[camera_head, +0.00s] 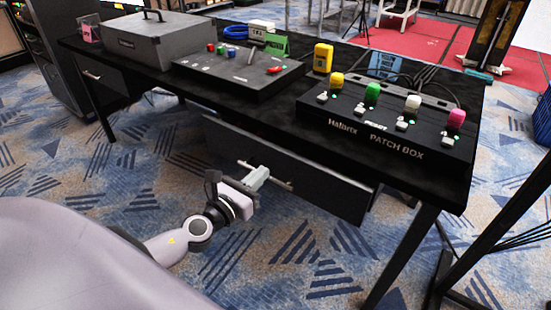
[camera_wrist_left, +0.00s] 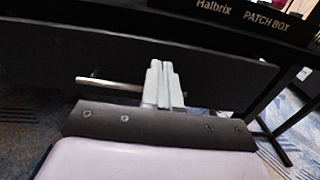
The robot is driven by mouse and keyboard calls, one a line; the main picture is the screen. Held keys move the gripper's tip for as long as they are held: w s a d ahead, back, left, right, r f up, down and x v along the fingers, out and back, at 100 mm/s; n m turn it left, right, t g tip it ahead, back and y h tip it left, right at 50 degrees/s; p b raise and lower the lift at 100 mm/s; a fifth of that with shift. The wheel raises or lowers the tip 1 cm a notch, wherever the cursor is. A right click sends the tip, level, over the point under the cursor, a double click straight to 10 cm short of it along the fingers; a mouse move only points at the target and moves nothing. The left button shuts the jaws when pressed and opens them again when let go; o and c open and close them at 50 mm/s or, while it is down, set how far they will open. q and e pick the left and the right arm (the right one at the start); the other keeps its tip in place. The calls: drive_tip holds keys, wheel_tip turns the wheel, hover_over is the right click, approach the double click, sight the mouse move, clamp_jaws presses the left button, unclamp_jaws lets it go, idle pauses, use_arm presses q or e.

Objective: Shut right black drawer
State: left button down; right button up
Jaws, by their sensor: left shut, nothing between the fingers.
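The right black drawer (camera_head: 320,182) hangs under the black table, its front standing out a little from under the tabletop. The drawer front also fills the upper part of the left wrist view (camera_wrist_left: 220,75). Its metal bar handle (camera_head: 284,185) shows in the wrist view too (camera_wrist_left: 108,84), running behind the fingers. My left gripper (camera_head: 263,171) is shut and empty, its fingertips (camera_wrist_left: 162,64) at the drawer front by the handle. I cannot tell whether they touch it. My right gripper is not in view.
The black table (camera_head: 150,75) carries a patch box (camera_head: 385,127), a control panel (camera_head: 235,72), a grey case (camera_head: 150,38) and a yellow device (camera_head: 322,58). A table leg (camera_head: 402,258) stands right of the drawer. Patterned carpet (camera_head: 290,255) in front is clear.

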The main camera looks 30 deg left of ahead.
sight(283, 154)
use_arm(q)
drive_tip(key=shift+w+d, duration=0.15)
drive_tip(key=shift+w, duration=1.55)
drive_tip(key=shift+w+d, duration=0.15)
drive_tip(key=shift+w, duration=1.55)
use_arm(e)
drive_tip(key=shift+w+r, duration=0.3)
use_arm(q)
drive_tip(key=shift+w, duration=0.25)
drive_tip(key=shift+w+d, duration=0.1)
drive_tip(key=shift+w, duration=1.05)
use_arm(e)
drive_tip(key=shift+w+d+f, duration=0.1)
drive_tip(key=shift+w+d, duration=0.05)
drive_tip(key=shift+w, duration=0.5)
use_arm(q)
drive_tip(key=shift+s, duration=0.2)
